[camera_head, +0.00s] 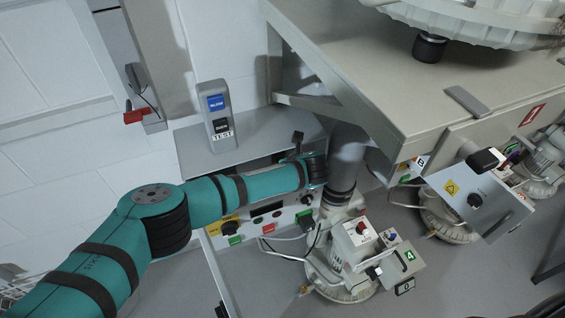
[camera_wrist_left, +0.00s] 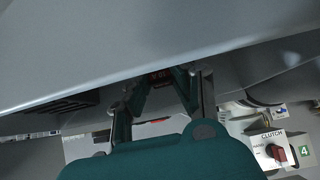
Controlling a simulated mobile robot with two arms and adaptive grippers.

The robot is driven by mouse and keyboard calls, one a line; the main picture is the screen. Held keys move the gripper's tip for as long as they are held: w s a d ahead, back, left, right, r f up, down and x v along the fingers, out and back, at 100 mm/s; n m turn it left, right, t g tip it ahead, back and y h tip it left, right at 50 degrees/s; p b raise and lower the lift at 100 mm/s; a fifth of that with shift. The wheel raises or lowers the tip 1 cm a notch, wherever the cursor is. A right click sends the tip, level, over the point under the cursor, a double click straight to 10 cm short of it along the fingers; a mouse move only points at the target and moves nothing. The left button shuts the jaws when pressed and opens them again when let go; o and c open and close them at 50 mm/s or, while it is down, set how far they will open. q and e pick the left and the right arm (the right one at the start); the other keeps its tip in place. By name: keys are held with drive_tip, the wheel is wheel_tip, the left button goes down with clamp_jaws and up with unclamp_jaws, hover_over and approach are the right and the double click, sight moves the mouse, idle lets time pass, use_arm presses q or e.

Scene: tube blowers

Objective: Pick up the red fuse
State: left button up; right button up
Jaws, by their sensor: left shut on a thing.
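My left arm reaches in from the left in the head view, its wrist end in front of the control panel under the grey shelf. In the left wrist view my left gripper (camera_wrist_left: 160,84) is under the shelf's edge, its two fingers closed in on a small dark piece with red markings (camera_wrist_left: 157,77). The piece is mostly hidden by the fingers and shadow, so I cannot tell its full shape or whether it is still seated. The fingertips are not clear in the head view. My right gripper is not in view.
The grey shelf (camera_head: 254,136) bears a TEST device (camera_head: 217,117). The panel (camera_head: 262,218) has several knobs and coloured labels. A blower (camera_head: 350,245) with a green number 4 stands to the right, under a large table (camera_head: 385,75). A red object (camera_head: 134,116) hangs on the wall.

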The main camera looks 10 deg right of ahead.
use_arm(q)
drive_tip(key=shift+r, duration=0.1)
drive_tip(key=shift+s+d+r, duration=0.15)
drive_tip(key=shift+s+r, duration=0.2)
clamp_jaws()
drive_tip(key=s+d+r+b, duration=0.1)
drive_tip(key=s+d+r, duration=0.1)
drive_tip(key=s+r, duration=0.5)
drive_tip(key=s, duration=0.6)
drive_tip(key=shift+d+b, duration=0.2)
drive_tip(key=shift+b, duration=0.15)
drive_tip(key=shift+s, duration=0.1)
drive_tip(key=shift+s+d+b, duration=0.2)
drive_tip(key=shift+s, duration=0.75)
drive_tip(key=shift+s+d+b, duration=0.15)
drive_tip(key=shift+s+b, duration=0.1)
drive_tip(key=shift+s, duration=0.75)
drive_tip(key=shift+s+d+b, duration=0.2)
drive_tip(key=shift+s, duration=0.75)
